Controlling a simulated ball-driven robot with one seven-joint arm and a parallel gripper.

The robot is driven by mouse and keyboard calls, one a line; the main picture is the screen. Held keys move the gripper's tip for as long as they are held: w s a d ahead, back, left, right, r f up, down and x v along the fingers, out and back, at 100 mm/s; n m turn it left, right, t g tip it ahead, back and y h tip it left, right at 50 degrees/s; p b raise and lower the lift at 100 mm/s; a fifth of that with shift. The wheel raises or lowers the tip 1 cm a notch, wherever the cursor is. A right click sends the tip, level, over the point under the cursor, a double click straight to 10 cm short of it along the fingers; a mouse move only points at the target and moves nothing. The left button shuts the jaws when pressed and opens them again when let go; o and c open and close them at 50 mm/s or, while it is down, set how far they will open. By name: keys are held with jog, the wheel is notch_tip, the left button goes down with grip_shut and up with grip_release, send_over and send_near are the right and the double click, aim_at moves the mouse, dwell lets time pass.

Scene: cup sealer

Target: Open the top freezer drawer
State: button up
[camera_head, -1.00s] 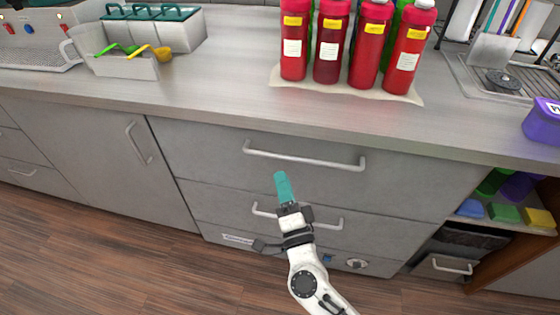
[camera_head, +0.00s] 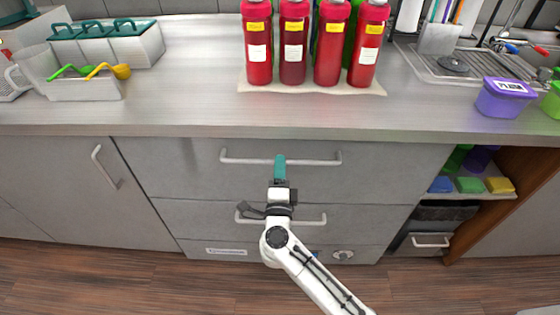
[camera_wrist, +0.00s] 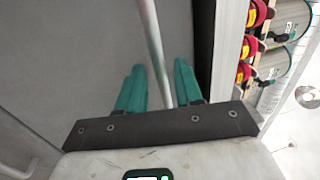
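The top drawer (camera_head: 180,172) is a grey front just under the countertop and looks shut. Its long pale bar handle (camera_head: 240,160) runs across its upper part. My gripper (camera_head: 280,160) has teal fingers and is at the middle of this handle, hiding a short piece of it. In the wrist view the two fingers of my gripper (camera_wrist: 158,85) are apart. The handle bar (camera_wrist: 153,45) runs between them, with visible room on the left finger's side and less on the right. I cannot tell whether either finger touches the bar.
A second drawer with its own handle (camera_head: 310,222) lies below, behind my wrist. The countertop (camera_head: 190,95) overhangs above, holding red bottles (camera_head: 330,45) on a mat. A cabinet door (camera_head: 75,190) is at left. Open shelves with coloured boxes (camera_head: 468,185) are at right. The wood floor is clear.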

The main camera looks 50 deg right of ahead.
jog(key=shift+x, duration=1.2)
jog(key=shift+c, duration=0.4)
grip_shut()
